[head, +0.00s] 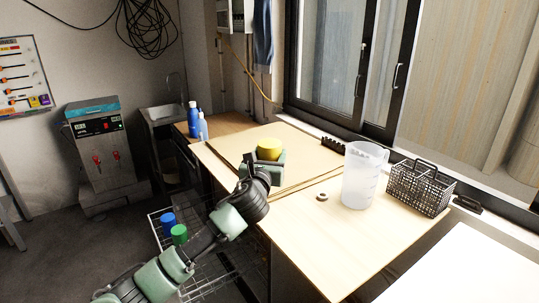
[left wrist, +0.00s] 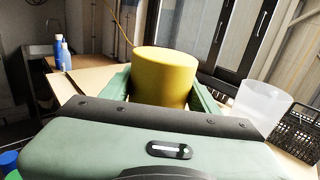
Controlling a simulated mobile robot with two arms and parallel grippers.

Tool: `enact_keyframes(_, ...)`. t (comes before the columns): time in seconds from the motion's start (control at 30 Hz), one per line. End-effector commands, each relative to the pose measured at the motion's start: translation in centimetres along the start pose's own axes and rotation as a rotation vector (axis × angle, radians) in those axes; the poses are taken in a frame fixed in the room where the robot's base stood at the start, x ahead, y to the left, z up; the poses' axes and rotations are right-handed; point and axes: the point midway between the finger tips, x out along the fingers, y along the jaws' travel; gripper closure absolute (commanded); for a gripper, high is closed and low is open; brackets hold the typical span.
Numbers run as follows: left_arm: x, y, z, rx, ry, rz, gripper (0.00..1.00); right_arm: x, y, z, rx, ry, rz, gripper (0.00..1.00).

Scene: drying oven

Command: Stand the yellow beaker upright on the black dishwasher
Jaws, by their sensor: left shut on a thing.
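The yellow beaker (head: 269,148) is held in my left gripper (head: 266,162), above the wooden counter in the head view. In the left wrist view the yellow beaker (left wrist: 165,72) stands between the two green fingers, which are shut on it. A flat yellow face points up, so it looks upside down; its lower part is hidden by the gripper. A wire rack (head: 161,238), pulled out below the counter, holds a blue beaker (head: 168,221) and a green beaker (head: 179,234). I cannot clearly make out the black dishwasher's body. My right gripper is not in view.
A clear plastic jug (head: 362,178) and a black wire basket (head: 420,188) stand on the counter (head: 325,238) at right. A small round item (head: 321,197) lies left of the jug. Blue bottles (head: 195,122) stand at the back left. The counter's front middle is clear.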

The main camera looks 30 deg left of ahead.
Motion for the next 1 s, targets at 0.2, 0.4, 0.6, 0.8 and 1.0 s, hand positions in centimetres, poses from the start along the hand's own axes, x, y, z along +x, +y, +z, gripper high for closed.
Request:
enact_keyframes(0.2, 0.0, 0.0, 0.0, -0.001, 0.0, 0.0, 0.84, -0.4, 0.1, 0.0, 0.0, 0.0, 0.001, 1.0)
enact_keyframes(0.4, 0.0, 0.1, 0.6, 0.076, 0.001, 0.001, 0.84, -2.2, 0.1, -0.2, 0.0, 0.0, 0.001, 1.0)
enact_keyframes(0.6, 0.0, 0.1, 0.9, 0.283, 0.001, 0.0, 0.84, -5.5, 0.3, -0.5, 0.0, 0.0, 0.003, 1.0)
enact_keyframes(0.8, 0.0, 0.1, 0.8, 0.492, 0.002, 0.0, 0.84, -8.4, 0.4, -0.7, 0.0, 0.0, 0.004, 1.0)
enact_keyframes(1.0, 0.0, 0.1, 0.8, 0.695, 0.001, 0.0, 0.84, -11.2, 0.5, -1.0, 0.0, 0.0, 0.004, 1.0)
